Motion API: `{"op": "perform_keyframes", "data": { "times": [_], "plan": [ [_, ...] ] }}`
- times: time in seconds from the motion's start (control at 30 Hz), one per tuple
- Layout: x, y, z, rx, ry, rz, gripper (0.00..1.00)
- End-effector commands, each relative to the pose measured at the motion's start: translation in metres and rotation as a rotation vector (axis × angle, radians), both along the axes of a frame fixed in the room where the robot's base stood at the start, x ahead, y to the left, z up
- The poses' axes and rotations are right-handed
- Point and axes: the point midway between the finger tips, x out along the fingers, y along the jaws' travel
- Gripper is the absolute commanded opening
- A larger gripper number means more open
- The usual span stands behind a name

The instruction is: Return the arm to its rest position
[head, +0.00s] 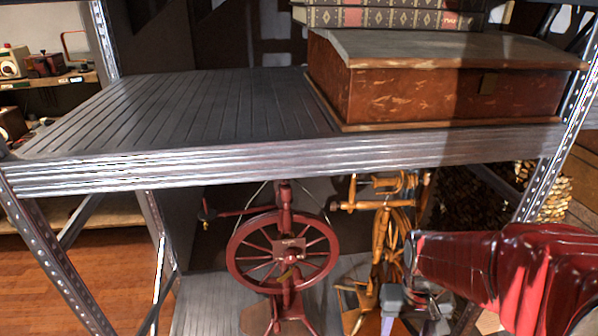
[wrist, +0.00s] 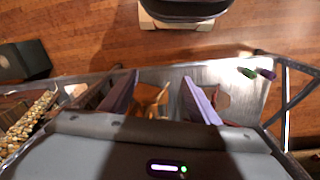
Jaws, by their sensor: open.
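My red arm comes in from the right in the head view, in front of the metal shelf unit (head: 200,160). My gripper (head: 405,322) hangs at its end, pointing down at the lower right, partly cut off by the frame edge. In the wrist view my gripper (wrist: 160,92) shows two lilac fingers spread apart with a clear gap. Nothing is held between them. A light wooden spinning wheel (head: 385,225) stands behind my gripper, and a piece of it shows beyond the finger gap in the wrist view. I cannot tell the exact distance between them.
A dark red spinning wheel (head: 283,252) stands on the lower shelf. A wooden box (head: 430,90) and patterned books (head: 390,17) are on the upper shelf, whose left part is bare. A perforated upright (head: 560,130) rises near my arm. Wooden floor (head: 40,275) is open at left.

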Motion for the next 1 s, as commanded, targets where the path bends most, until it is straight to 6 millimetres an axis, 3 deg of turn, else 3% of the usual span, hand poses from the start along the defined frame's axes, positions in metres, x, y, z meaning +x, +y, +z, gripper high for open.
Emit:
{"op": "perform_keyframes", "data": {
  "times": [0.4, 1.0],
  "plan": [
    [-0.034, 0.031, 0.062, 0.019, -0.115, 0.030, 0.56],
    [-0.056, 0.062, 0.147, 0.015, -0.426, 0.112, 0.56]
  ]
}}
